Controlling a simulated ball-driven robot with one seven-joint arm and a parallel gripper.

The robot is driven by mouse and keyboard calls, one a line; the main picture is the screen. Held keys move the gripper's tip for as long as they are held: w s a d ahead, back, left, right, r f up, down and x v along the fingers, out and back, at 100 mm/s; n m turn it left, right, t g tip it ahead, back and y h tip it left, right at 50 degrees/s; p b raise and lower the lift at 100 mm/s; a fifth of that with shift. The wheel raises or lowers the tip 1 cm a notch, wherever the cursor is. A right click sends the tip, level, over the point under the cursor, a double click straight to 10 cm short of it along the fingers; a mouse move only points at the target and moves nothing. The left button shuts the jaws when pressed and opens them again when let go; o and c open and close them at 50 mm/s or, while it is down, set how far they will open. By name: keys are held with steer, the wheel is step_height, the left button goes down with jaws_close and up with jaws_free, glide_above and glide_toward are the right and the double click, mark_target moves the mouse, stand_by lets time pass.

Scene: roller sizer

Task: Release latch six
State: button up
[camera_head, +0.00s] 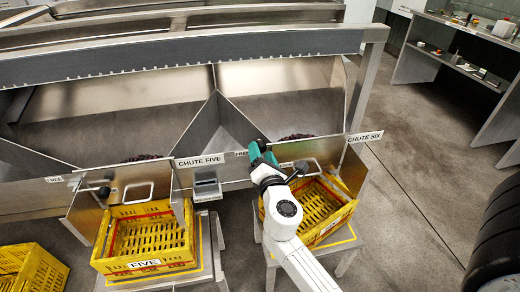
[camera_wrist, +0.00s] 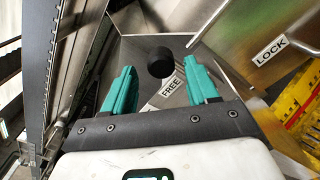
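My gripper (camera_head: 258,152) is at the front of chute six, its teal fingers between the FREE and LOCK labels. The wrist view shows my gripper (camera_wrist: 160,88) open, its fingers wide apart. A round black latch knob (camera_wrist: 161,62) stands in the gap between them, near the tips, with clear space on both sides. The FREE label (camera_wrist: 171,86) shows just below the knob. The LOCK label (camera_wrist: 269,49) is farther right on the metal plate. The knob's lever is hidden behind it. In the head view my gripper hides the knob.
The CHUTE SIX sign (camera_head: 365,137) is right of my gripper. A yellow crate (camera_head: 335,222) stands below chute six on a stand. Chute five has its own black knob (camera_head: 103,192) and a FIVE crate (camera_head: 145,264). Open floor (camera_head: 410,170) lies to the right.

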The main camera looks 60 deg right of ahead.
steer(key=v, duration=0.7)
steer(key=shift+s+a, duration=0.2)
steer(key=shift+a, duration=0.15)
